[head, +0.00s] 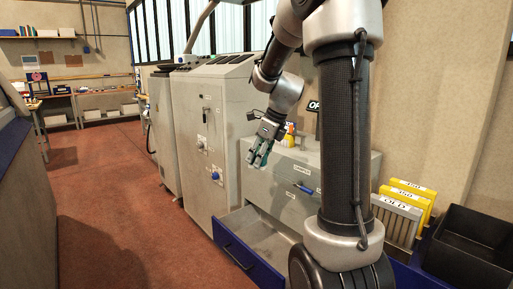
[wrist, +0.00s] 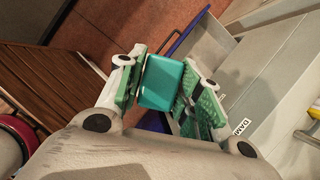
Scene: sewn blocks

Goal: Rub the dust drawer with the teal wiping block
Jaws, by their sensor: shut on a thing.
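The teal wiping block (wrist: 168,83) sits between the green-padded fingers of my gripper (wrist: 160,92) in the wrist view. My gripper (head: 261,157) is shut on it and, in the head view, hangs above the open drawer. The dust drawer (head: 248,262) has a blue front and is pulled out low on the grey cabinet; its pale grey inside shows. In the wrist view part of the open drawer (wrist: 207,45) shows beyond the block. The block looks held clear of the drawer. My arm hides the drawer's right end.
Grey cabinet (head: 292,208) with another blue-handled drawer is behind. A tall grey machine (head: 204,125) stands left of it. Yellow-framed filters (head: 408,196) and a black bin (head: 470,245) are at right. The red floor at left is clear.

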